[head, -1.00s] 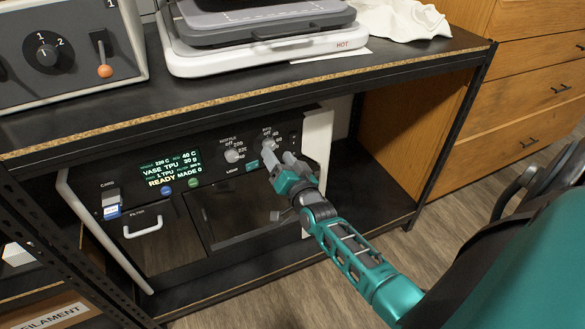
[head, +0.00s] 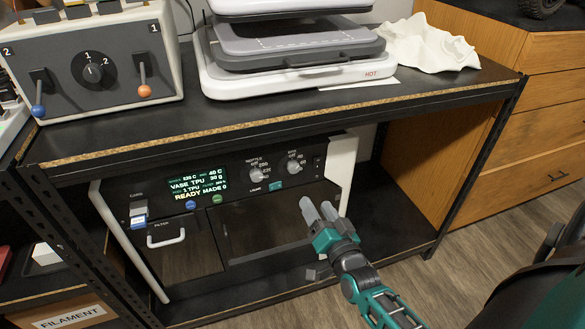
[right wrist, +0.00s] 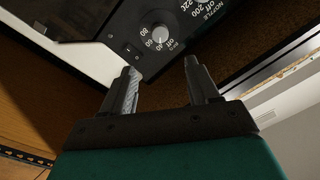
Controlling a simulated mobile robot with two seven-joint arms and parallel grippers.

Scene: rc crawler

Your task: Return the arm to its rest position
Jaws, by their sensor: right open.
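My right gripper (head: 319,211) is teal with grey fingers and stands in front of the printer's (head: 270,227) lower right front in the head view. Its two fingers are apart and nothing is between them. In the right wrist view the open fingers (right wrist: 158,82) show empty, with the bed knob (right wrist: 160,33) and a small switch (right wrist: 131,53) beyond them. The knob also shows in the head view (head: 294,167), clear of the fingers. The printer's display (head: 197,191) reads READY. My left gripper is not in view.
The printer sits on the lower shelf of a black rack (head: 270,108). On top stand a grey control box (head: 95,70), a heat press (head: 300,75) marked HOT and a white cloth (head: 430,45). Wooden drawers (head: 545,120) stand at right. Bare floor (head: 450,260) shows at lower right.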

